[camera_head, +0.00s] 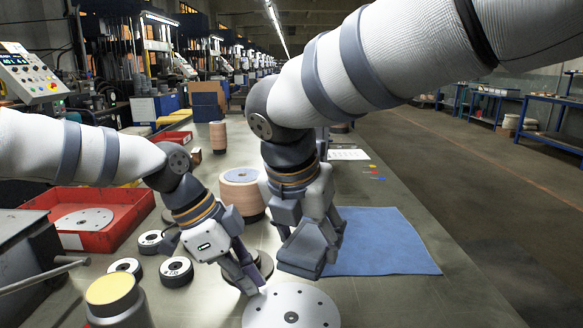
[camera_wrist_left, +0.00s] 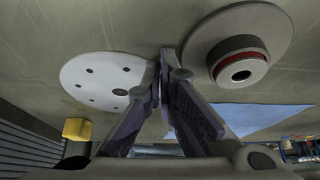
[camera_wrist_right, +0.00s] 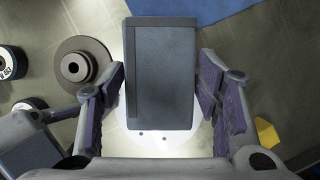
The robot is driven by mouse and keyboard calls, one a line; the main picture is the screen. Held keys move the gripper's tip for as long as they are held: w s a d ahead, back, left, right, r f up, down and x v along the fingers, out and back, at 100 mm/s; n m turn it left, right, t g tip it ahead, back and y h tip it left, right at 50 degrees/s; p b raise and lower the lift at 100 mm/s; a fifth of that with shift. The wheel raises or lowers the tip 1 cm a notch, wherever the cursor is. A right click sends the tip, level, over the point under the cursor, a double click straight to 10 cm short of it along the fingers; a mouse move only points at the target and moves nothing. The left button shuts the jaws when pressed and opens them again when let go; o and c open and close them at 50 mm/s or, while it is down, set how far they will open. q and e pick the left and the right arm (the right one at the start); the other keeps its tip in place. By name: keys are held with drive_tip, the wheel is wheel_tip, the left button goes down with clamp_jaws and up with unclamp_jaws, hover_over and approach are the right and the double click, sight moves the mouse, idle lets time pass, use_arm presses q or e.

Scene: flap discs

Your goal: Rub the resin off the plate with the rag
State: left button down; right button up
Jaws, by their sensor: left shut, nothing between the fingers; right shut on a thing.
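The round pale plate (camera_head: 291,309) with small holes lies on the bench at the bottom of the head view. It also shows in the left wrist view (camera_wrist_left: 104,80). My right gripper (camera_head: 306,240) is shut on a dark grey slab (camera_wrist_right: 161,75), held over the plate; it could be the folded rag, but I cannot tell. The slab hides much of the plate in the right wrist view. My left gripper (camera_head: 248,287) is shut and empty, its tips at the plate's left rim; contact is unclear. I cannot make out resin on the plate.
A blue mat (camera_head: 385,245) lies right of the arms. A stepped grey disc (camera_wrist_right: 80,64) stands close behind the plate. A small yellow object (camera_wrist_right: 268,133) lies near the plate. A red tray (camera_head: 95,240), several black rings and a yellow-topped can (camera_head: 112,290) stand left.

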use_arm(q)
drive_tip(key=shift+s+f, duration=0.1)
drive_tip(key=shift+f, duration=0.2)
